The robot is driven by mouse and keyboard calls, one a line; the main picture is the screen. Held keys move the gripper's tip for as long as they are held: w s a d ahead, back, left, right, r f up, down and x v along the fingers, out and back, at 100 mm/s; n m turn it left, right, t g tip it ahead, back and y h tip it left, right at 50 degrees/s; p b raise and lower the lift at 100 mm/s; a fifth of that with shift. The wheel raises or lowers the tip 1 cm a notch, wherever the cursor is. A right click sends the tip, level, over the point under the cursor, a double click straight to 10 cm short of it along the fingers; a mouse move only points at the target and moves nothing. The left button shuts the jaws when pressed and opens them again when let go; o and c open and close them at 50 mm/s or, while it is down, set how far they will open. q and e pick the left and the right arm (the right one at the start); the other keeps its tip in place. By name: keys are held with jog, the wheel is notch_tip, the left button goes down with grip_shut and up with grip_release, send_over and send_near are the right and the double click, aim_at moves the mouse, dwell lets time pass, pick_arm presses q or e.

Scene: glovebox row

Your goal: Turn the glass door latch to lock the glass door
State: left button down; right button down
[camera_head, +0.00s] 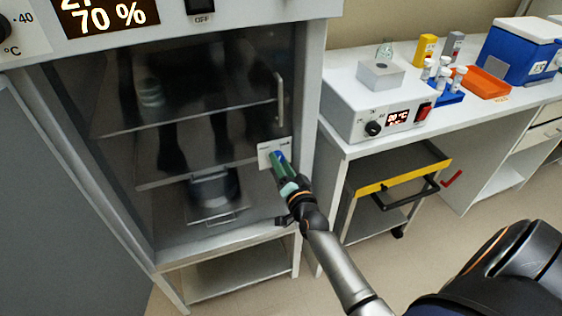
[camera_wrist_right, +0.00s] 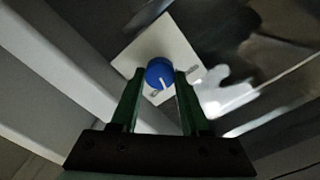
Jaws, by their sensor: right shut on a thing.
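The glass door (camera_head: 215,110) of the cabinet is closed, with a vertical handle (camera_head: 280,100) near its right edge. The latch is a round blue knob (camera_wrist_right: 160,72) with a white line, on a pale plate (camera_wrist_right: 190,55). The plate also shows in the head view (camera_head: 264,150), where my gripper covers most of the knob. My right gripper (camera_head: 279,160) is at the knob. In the wrist view its two green fingers (camera_wrist_right: 158,85) stand on either side of the knob, shut on it. The white line points downward in that view. My left gripper is not in view.
Behind the glass are shelves with dim items. To the right, a bench (camera_head: 345,140) carries a heater box (camera_head: 375,105), a tube rack (camera_head: 445,92), an orange tray (camera_head: 485,84) and a blue cooler (camera_head: 520,48). A yellow-edged cart (camera_head: 400,175) stands under it.

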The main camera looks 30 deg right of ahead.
jog(key=shift+r+m, duration=0.1)
jog(key=shift+m, duration=3.1)
jog(key=shift+c, duration=1.9)
grip_release()
jog(key=v, duration=1.2)
jog(key=shift+s, duration=0.25)
